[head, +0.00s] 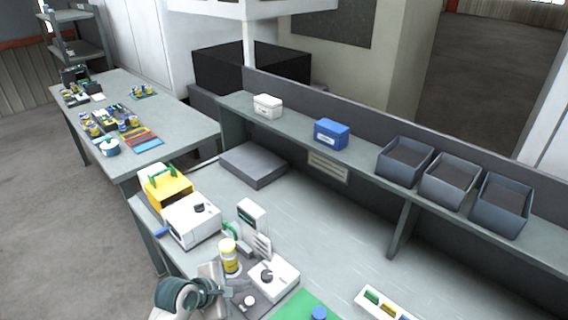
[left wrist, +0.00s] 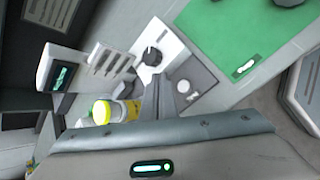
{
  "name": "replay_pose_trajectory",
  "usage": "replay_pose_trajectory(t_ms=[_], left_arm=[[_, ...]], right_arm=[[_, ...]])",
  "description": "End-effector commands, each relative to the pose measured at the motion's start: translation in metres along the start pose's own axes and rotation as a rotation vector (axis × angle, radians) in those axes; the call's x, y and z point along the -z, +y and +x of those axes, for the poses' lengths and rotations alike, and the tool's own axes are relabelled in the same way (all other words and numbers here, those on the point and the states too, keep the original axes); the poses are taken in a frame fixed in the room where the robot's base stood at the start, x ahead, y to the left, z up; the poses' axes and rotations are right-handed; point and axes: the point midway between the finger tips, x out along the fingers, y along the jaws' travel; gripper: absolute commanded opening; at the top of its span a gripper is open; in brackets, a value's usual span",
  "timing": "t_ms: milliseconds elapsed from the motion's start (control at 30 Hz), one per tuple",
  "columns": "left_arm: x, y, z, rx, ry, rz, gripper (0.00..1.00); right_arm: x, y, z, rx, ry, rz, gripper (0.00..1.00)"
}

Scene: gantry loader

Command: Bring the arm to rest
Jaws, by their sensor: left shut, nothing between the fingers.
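My left arm (head: 185,295) comes in at the bottom of the head view, low over the near part of the workbench. Its gripper (head: 238,298) is beside a white box with a dark knob (head: 283,274). In the left wrist view the gripper's fingers (left wrist: 165,92) are together with nothing between them, in front of the same knobbed box (left wrist: 150,52). A yellow-lidded jar (head: 229,262) stands close by; it also shows in the left wrist view (left wrist: 133,110). My right gripper is not in view.
A green mat (head: 297,306) lies right of the gripper. A white upright device (head: 251,217), a white instrument (head: 192,222) and a yellow case (head: 165,188) crowd the bench's left side. Grey bins (head: 505,212) and a blue box (head: 331,134) stand on the shelf. The bench middle (head: 330,235) is clear.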

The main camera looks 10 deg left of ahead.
Motion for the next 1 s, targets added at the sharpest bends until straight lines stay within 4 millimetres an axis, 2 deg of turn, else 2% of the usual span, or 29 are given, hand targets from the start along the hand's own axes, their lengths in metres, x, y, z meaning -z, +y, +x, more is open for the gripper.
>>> replay_pose_trajectory(t_ms=[167, 367, 667, 1000], left_arm=[[0.002, -0.007, -0.002, 0.007, 0.010, 0.042, 0.00], [0.012, -0.037, -0.012, 0.044, 0.050, 0.243, 0.00], [0.037, -0.111, -0.049, 0.178, 0.128, 0.788, 0.00], [0.061, -0.185, -0.109, 0.399, 0.138, 1.417, 0.00]], right_arm=[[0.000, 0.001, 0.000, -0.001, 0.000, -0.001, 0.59], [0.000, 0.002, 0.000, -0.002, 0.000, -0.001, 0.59], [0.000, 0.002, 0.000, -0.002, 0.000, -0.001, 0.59], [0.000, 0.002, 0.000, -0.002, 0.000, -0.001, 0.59]])
